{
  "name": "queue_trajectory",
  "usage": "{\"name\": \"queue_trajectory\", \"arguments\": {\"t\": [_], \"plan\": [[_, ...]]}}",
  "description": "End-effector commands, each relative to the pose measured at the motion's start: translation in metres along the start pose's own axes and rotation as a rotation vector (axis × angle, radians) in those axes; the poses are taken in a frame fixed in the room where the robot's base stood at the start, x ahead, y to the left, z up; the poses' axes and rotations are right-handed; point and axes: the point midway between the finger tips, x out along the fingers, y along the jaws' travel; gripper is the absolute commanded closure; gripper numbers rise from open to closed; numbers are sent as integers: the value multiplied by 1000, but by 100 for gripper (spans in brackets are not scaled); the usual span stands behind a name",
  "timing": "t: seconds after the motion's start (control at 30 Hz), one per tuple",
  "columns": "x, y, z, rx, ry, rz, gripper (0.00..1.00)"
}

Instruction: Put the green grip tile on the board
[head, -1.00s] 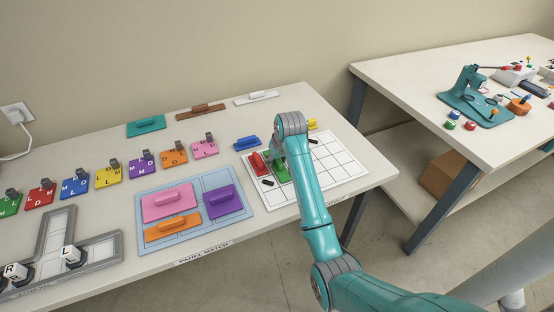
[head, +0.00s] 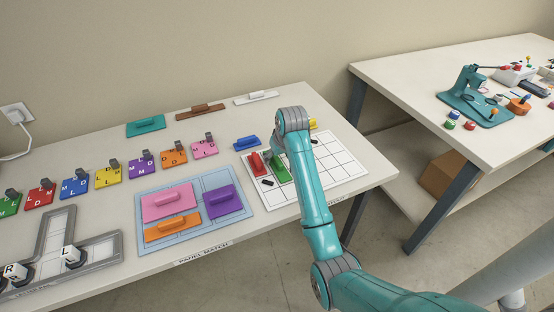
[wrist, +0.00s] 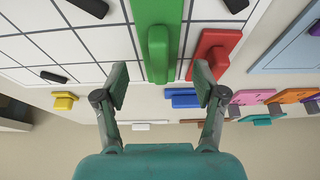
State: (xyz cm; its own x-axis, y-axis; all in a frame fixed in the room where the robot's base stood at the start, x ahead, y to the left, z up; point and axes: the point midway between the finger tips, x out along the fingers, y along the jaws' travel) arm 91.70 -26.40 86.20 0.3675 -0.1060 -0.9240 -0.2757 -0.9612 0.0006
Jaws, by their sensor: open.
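The green grip tile (head: 280,173) lies on the white gridded board (head: 345,165), beside the red tile and partly behind my arm. In the wrist view the green tile (wrist: 157,12) runs as a strip along the grid lines, with its raised green grip (wrist: 158,50) pointing towards my gripper. My gripper (wrist: 160,84) is open and empty, with one finger on each side of the grip's near end and gaps between. The fingers do not touch the grip. In the head view my arm hides the fingertips.
The red tile (head: 257,163) lies close beside the green one. Black bars (wrist: 55,77) lie on the board (wrist: 30,45). Blue (head: 247,144) and yellow (head: 312,124) pieces sit near its far edge. The blue panel mat (head: 222,181) is to the left. The board's right side is mostly clear.

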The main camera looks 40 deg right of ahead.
Motion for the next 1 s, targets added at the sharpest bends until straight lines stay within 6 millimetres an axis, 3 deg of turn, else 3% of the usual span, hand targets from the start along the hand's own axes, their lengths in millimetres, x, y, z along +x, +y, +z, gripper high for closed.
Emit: {"name": "queue_trajectory", "arguments": {"t": [0.3,0.5,1.0], "plan": [[-64,0,-1,0,3,1,30],[-89,0,-1,0,4,1,30],[-97,0,0,0,3,0,30]]}}
